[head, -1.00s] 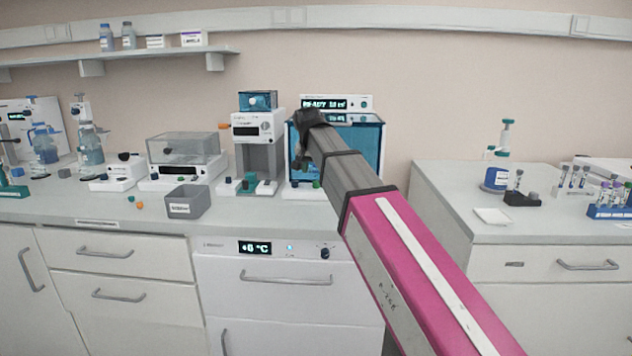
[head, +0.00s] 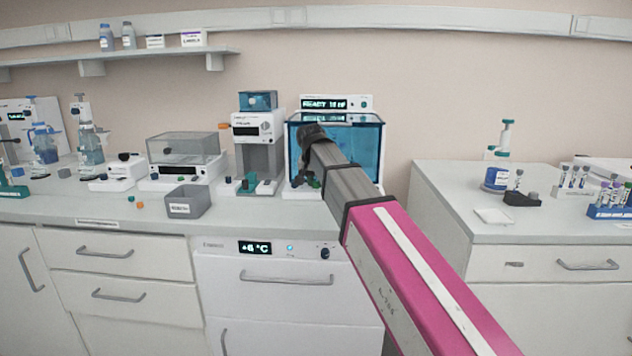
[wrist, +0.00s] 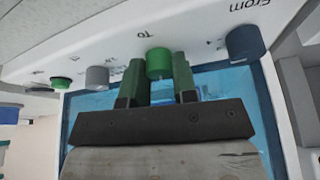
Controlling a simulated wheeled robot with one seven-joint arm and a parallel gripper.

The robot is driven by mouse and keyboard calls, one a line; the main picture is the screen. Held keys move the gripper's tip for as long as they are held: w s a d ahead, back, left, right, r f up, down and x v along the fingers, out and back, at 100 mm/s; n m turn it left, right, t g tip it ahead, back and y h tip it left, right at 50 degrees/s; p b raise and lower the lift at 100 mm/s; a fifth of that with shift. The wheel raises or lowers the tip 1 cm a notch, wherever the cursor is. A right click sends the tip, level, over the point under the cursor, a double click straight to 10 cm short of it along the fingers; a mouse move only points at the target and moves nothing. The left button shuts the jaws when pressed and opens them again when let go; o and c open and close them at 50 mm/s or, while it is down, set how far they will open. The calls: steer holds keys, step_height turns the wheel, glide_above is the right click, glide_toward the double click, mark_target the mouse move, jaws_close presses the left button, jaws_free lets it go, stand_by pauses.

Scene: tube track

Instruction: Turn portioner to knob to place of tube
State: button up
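The portioner is a machine with a blue see-through front (head: 367,150) and a lit display (head: 324,104), at the back of the left bench. In the wrist view its white panel is upside down, with a green knob (wrist: 159,62) beside the word "To" and a dark blue knob (wrist: 245,42) beside "From". My gripper (wrist: 160,75) has its two green fingers on either side of the green "To" knob. They appear to touch it and be shut on it. In the head view my wrist hides part of the portioner front, and the fingertips are hard to make out.
A grey knob (wrist: 97,77) and a green button (wrist: 60,82) sit on the same panel, beside my fingers. A grey-columned machine (head: 258,150) stands close left of the portioner. A grey bin (head: 187,201) is on the bench front. A gap separates the right bench (head: 520,225).

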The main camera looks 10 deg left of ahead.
steer(key=shift+n+y, duration=0.6)
steer(key=shift+n, duration=0.9)
steer(key=o, duration=0.9)
steer(key=v, duration=1)
steer(key=shift+s+d+r, duration=0.1)
steer(key=shift+r, duration=0.3)
